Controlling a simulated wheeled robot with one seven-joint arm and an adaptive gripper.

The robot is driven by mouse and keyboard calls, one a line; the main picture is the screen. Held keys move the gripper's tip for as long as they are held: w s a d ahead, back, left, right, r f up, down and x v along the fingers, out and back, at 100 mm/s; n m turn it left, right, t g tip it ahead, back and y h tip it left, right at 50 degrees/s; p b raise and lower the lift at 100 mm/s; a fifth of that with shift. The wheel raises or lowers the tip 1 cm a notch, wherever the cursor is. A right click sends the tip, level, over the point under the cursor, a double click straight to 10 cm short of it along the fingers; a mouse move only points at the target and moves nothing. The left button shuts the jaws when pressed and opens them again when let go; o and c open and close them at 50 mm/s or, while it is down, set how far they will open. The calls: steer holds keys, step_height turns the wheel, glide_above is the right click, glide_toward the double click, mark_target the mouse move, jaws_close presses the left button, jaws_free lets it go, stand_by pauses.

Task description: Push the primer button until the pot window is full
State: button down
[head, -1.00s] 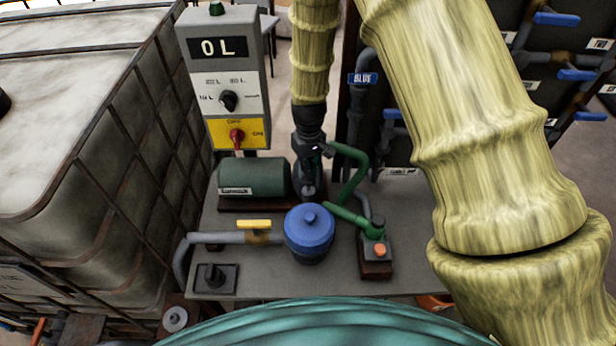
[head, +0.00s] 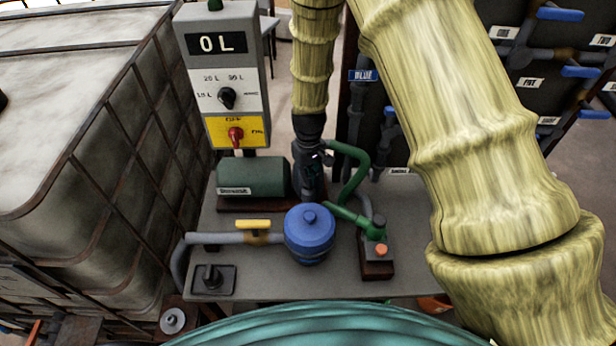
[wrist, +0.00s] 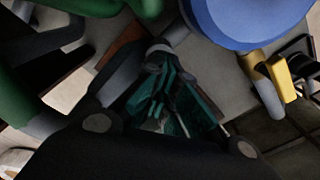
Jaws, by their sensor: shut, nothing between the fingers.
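The blue pot (head: 309,234) with its domed lid stands on the grey bench; it also fills the top right of the wrist view (wrist: 245,15). I cannot make out its window. An orange button (head: 381,249), which looks like the primer button, sits on a small block right of the pot, beside a green fitting. My gripper (head: 312,190) points down just behind the pot, between the green motor (head: 252,177) and the green hose (head: 354,178). Its dark fingers show close together and empty in the wrist view (wrist: 178,118). It is apart from the orange button.
A control box (head: 225,75) reads 0 L, with a black dial and red switch. A yellow-handled valve (head: 253,224) sits on the pipe left of the pot. A caged tank (head: 125,165) stands left; blue-handled valves (head: 580,72) stand at the back right.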

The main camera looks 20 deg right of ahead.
steer(key=shift+f, duration=0.25)
steer(key=shift+r+p, duration=1.25)
steer(key=shift+r, duration=0.65)
steer(key=shift+f, duration=0.15)
steer(key=shift+f+b, duration=0.95)
steer(key=shift+f, duration=0.8)
steer(key=shift+r+p, duration=1.3)
steer(key=shift+r, duration=0.55)
steer(key=shift+f, duration=0.1)
